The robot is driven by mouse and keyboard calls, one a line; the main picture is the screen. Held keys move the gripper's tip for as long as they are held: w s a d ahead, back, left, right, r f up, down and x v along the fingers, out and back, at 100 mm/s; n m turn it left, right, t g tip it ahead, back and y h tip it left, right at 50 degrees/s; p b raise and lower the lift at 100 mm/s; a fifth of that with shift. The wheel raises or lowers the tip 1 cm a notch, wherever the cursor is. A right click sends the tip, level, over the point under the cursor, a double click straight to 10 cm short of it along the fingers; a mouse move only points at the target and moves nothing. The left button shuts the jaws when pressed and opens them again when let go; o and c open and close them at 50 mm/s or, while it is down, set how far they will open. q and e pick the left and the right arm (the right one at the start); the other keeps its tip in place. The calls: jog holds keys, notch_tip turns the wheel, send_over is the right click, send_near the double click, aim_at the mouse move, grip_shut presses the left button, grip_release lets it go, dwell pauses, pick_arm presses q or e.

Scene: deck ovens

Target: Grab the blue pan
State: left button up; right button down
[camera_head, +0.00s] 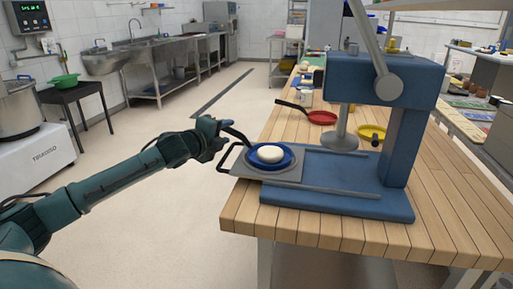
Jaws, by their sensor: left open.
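The blue pan (272,167) rests on the grey plate (294,174) at the front of a blue press, with a pale round dough piece (270,154) in it. A dark, thin curved piece, which looks like the pan's handle, rises from its left rim toward my left gripper (226,141). My left gripper is open, just left of the pan, beyond the table's left edge. I cannot tell whether its fingers touch or surround the handle. My right gripper is out of view.
The blue press (383,78) stands on the wooden table (445,200). A red pan (321,117) and a yellow pan (372,132) lie behind and beside its column. A grey loop handle (229,157) juts from the plate's left side. The floor at left is open.

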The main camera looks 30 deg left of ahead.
pick_arm(q)
jog(key=shift+w+f, duration=0.15)
jog(key=shift+w, duration=0.6)
jog(key=shift+w+f, duration=0.1)
jog(key=shift+w, duration=0.6)
jog(key=shift+c, duration=0.2)
grip_shut()
